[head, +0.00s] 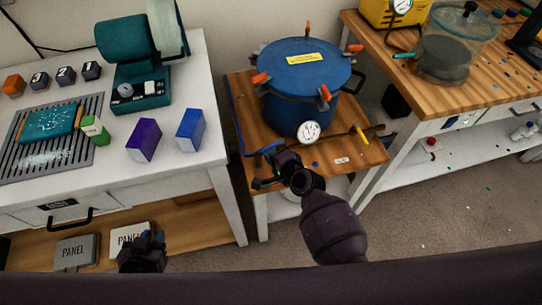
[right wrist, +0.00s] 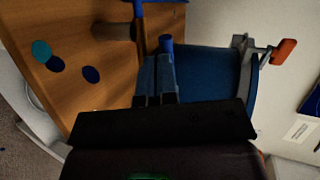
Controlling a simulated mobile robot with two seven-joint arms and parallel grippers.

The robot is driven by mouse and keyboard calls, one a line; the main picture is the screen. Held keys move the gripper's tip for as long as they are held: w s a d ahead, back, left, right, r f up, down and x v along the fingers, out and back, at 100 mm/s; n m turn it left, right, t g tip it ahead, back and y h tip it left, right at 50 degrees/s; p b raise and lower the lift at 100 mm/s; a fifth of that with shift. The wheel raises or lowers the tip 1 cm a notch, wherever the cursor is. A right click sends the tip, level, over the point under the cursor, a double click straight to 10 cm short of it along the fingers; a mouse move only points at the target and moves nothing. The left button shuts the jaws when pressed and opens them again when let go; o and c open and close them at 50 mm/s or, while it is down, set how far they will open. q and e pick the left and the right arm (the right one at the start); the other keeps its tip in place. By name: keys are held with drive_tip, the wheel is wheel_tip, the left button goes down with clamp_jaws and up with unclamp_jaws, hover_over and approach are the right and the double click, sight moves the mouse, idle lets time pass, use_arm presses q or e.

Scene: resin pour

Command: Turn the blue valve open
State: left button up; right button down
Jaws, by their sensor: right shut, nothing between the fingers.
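The blue pressure pot (head: 300,85) stands on a wooden-topped cart. A gauge (head: 309,132) is on its front. A blue part, apparently the blue valve's handle (head: 268,149), shows low at the pot's front left, partly hidden by my right gripper. My right gripper (head: 264,168) is shut and empty, close beside that part; I cannot tell whether they touch. In the right wrist view its narrow fingers (right wrist: 160,85) point towards blue parts in front of the pot. My left gripper (head: 148,243) is low by the left bench's shelf; its jaw opening is unclear.
A yellow-handled valve (head: 360,132) sits right of the gauge. Orange clamps (head: 325,93) stick out around the pot's lid. The left bench (head: 190,100) holds boxes and a green machine (head: 135,55). The right bench (head: 440,95) holds a clear container (head: 445,55).

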use_arm(q)
drive_tip(key=shift+w+a+r, duration=0.15)
drive_tip(key=shift+w+r, duration=0.1)
drive_tip(key=shift+w, duration=0.05)
use_arm(e)
drive_tip(key=shift+w+a, duration=0.4)
drive_tip(key=shift+a, duration=0.1)
use_arm(q)
drive_tip(key=shift+s, duration=0.1)
use_arm(e)
drive_tip(key=shift+w+a, duration=0.1)
use_arm(q)
drive_tip(key=shift+s+f, duration=0.1)
drive_tip(key=shift+s, duration=0.1)
use_arm(e)
drive_tip(key=shift+a+r, duration=0.1)
